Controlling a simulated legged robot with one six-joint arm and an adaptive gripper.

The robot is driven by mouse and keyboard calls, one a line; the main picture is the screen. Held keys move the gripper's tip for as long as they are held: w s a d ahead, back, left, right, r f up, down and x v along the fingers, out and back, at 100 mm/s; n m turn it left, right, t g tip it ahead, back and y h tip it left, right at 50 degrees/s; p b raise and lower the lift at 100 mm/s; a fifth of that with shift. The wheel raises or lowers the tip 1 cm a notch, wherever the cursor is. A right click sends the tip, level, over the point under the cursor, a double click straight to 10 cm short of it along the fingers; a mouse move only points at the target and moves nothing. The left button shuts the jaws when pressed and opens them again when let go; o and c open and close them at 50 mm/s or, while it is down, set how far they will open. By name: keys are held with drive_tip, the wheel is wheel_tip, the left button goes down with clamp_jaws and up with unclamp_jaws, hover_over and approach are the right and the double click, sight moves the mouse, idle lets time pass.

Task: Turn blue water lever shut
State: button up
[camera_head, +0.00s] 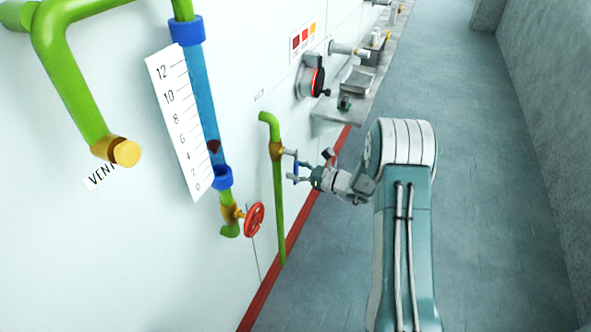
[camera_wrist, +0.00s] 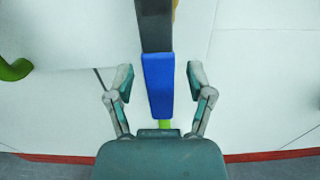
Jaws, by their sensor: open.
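The blue lever (camera_head: 295,167) is on a brass valve (camera_head: 276,151) on the thin green pipe (camera_head: 279,205) along the white wall. In the wrist view the blue lever (camera_wrist: 158,84) is a flat bar below a dark grey part. My gripper (camera_head: 297,172) is open at the lever. In the wrist view my gripper (camera_wrist: 160,84) has one finger on each side of the lever, with a visible gap on both sides. The valve body is mostly hidden in the wrist view.
A blue gauge tube (camera_head: 202,90) with a number scale (camera_head: 178,120) and a red handwheel (camera_head: 254,219) are to the left. A round dial with a red ring (camera_head: 317,81) and a grey ledge (camera_head: 340,112) lie beyond. The grey floor (camera_head: 490,190) at right is clear.

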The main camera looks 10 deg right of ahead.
clamp_jaws()
drive_tip(key=shift+w+d, duration=0.1)
drive_tip(key=shift+d, duration=0.05)
drive_tip(key=w+d+r+n, duration=0.1)
drive_tip(key=w+r+n, duration=0.1)
drive_tip(key=n, duration=0.7)
drive_tip(key=w+d+r+n, duration=0.2)
drive_tip(key=r+n, duration=0.1)
drive_tip(key=n, duration=0.5)
drive_tip(key=shift+w+r+n, duration=0.25)
drive_tip(key=shift+n, duration=0.15)
drive_tip(key=shift+d, duration=0.1)
idle(0.5)
